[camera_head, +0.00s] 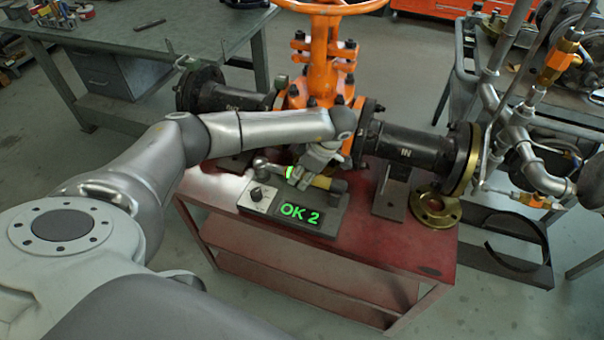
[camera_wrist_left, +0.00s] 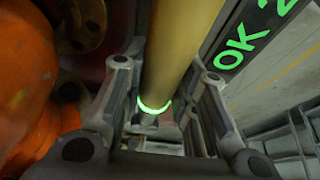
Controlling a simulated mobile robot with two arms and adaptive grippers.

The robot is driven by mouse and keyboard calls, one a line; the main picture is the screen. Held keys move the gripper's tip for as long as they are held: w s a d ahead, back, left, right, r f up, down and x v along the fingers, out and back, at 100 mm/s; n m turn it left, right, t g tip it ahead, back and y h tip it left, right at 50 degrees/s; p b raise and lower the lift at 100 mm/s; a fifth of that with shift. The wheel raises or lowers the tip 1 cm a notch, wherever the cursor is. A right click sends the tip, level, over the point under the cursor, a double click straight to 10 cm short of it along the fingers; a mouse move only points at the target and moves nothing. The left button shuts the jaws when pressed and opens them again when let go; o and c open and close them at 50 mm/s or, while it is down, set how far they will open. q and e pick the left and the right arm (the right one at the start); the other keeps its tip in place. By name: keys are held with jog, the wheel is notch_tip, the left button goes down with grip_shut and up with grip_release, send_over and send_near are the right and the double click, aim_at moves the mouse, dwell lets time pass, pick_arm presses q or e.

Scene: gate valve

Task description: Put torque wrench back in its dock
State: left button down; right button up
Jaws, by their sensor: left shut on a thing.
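The torque wrench has a chrome head (camera_head: 262,165), a glowing green ring and a yellow handle (camera_head: 321,182). It lies lengthwise at the dock, low over its back part; I cannot tell if it rests in the supports. The dock (camera_head: 340,205) is a grey block on the red bench, with a knob panel and a green "OK 2" display (camera_head: 299,214). My left gripper (camera_head: 304,182) is shut on the wrench around its handle. In the left wrist view, the yellow handle (camera_wrist_left: 180,45) runs between the fingers of the gripper (camera_wrist_left: 167,85), with the green ring below. My right gripper is out of view.
The orange gate valve (camera_head: 318,65) with dark flanged pipes stands close behind the dock. A brass flange ring (camera_head: 436,209) lies to the right on the red bench (camera_head: 400,245). A grey worktable (camera_head: 150,38) stands at back left.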

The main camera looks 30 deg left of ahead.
pick_arm(q)
jog(key=c, duration=1.1)
grip_release()
jog(key=shift+r, duration=0.1)
jog(key=shift+s, duration=0.1)
jog(key=v, duration=1.2)
